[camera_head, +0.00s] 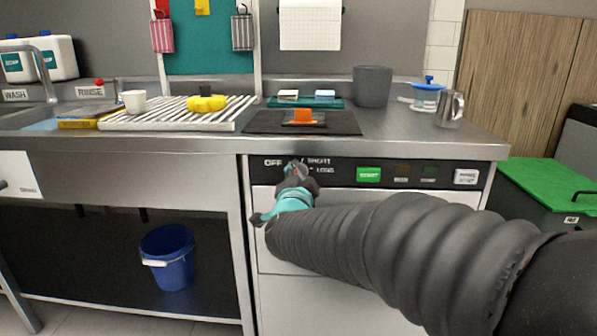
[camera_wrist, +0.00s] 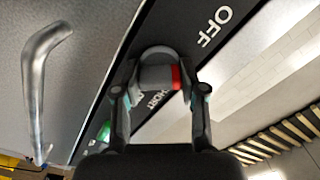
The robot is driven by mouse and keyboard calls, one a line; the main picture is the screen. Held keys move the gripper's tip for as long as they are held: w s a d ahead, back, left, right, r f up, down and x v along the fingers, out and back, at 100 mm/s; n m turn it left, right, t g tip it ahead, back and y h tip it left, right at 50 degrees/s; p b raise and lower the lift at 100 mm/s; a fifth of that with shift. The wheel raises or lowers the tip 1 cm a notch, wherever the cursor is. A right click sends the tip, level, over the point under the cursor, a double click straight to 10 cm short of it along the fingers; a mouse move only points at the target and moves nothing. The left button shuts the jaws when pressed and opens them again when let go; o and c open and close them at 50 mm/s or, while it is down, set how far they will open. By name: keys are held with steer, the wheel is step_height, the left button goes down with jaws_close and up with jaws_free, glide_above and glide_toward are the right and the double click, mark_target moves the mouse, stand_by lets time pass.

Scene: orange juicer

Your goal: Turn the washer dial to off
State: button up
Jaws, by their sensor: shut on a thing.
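The washer's control panel (camera_head: 400,173) is a black strip along the top of the washer front. The word OFF (camera_head: 273,162) shows on it to the left of my gripper (camera_head: 297,170), with SHORT and LONG to the right. In the wrist view, the round grey dial (camera_wrist: 156,73) with a red mark sits between the two fingers of my gripper (camera_wrist: 160,80), which is shut on it. The red mark is on the dial's right side in that view, beside the right finger. OFF (camera_wrist: 215,26) is at the upper right, and SHORT is partly hidden behind the gripper. In the head view, my gripper covers the dial.
A green button (camera_head: 368,174) and other buttons are right of the dial. A metal handle (camera_wrist: 42,85) shows in the wrist view. The steel counter (camera_head: 420,140) juts above the panel. A blue bucket (camera_head: 168,262) stands on the lower shelf at left.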

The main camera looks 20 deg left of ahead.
steer(key=shift+n+p, duration=0.35)
steer(key=shift+n, duration=0.55)
steer(key=o, duration=1.2)
steer(key=shift+c, duration=0.2)
steer(key=v, duration=1.2)
